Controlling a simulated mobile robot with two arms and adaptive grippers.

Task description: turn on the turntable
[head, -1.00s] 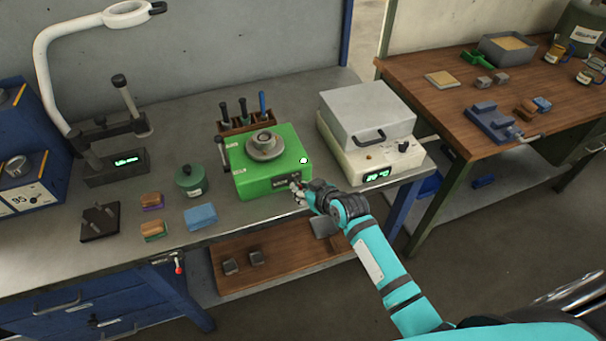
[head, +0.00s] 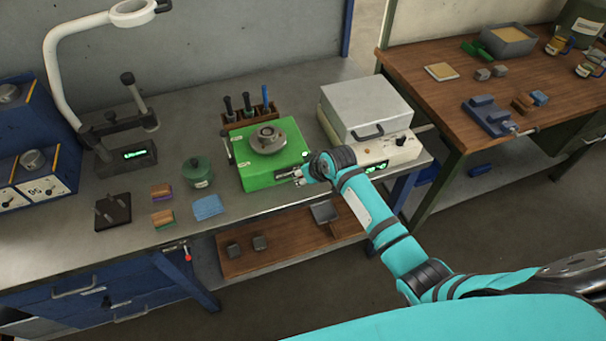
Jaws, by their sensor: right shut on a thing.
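The turntable is a green box (head: 247,178) with a round grey disc (head: 268,139) on top, standing on the grey workbench. A dark strip (head: 284,174) runs along the right part of its front face. A small green light shows at its right edge, partly covered by my wrist. My right gripper (head: 298,178) is at the front right of the box, shut on a small part there. My fingers and wrist hide that part, so its shape cannot be told. My left gripper is not in view.
A rack of tools (head: 248,113) stands behind the turntable. A white device with a grey lid (head: 365,108) is close on its right. A wooden shelf (head: 280,250) lies below.

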